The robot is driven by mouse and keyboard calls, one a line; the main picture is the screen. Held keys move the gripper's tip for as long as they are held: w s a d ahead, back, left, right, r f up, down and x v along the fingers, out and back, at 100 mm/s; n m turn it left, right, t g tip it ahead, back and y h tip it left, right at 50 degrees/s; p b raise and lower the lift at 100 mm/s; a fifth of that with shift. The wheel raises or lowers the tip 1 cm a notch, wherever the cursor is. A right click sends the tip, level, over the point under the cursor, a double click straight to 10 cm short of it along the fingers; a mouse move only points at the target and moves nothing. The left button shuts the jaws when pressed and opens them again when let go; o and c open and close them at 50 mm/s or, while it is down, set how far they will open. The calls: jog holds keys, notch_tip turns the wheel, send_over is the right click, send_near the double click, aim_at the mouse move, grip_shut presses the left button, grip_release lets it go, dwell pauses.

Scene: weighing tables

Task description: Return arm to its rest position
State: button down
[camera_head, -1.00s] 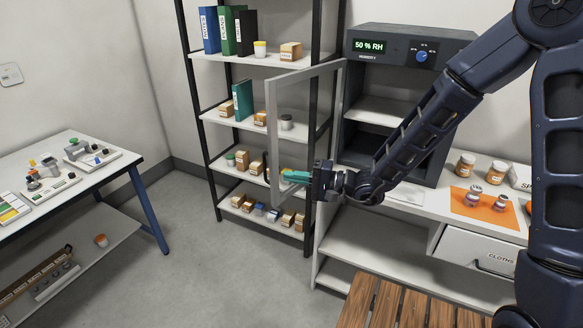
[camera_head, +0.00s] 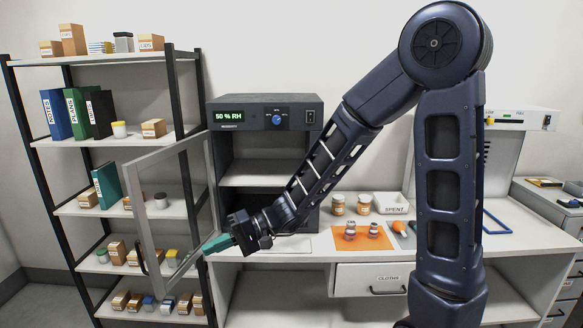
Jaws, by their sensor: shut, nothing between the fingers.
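My arm reaches down and to the left across the picture from the right. My gripper (camera_head: 216,244) is shut and empty, with teal fingers pointing left. It is in front of the humidity cabinet (camera_head: 266,107) and overlaps the lower right part of the cabinet's open door (camera_head: 140,215) in the picture. I cannot tell whether it touches the door. The cabinet display reads 50 % RH, and the shelves I can see inside look empty.
A shelving rack (camera_head: 102,140) with folders and boxes stands at the left. The white bench (camera_head: 300,262) holds an orange mat (camera_head: 372,240) with small metal items, jars (camera_head: 338,204), a SPENT bin (camera_head: 392,204) and a drawer (camera_head: 370,281) labelled CLOTHS. Another bench stands at the far right.

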jog(key=w+d+r+m+t+h, duration=0.1)
jog(key=d+r+m+t+h, duration=0.1)
jog(key=d, duration=1.3)
jog(key=w+d+r+m+t+h, duration=0.1)
jog(key=d+t+h, duration=0.4)
jog(key=d, duration=1.1)
jog(key=w+d+r+m+t+h, duration=0.1)
jog(key=d+r+h, duration=0.4)
jog(key=d, duration=1.1)
jog(key=m+t+h, duration=0.1)
jog(key=t, duration=0.1)
jog(key=shift+w+r+m+t+h, duration=0.15)
jog(key=shift+w+m+t+h, duration=0.25)
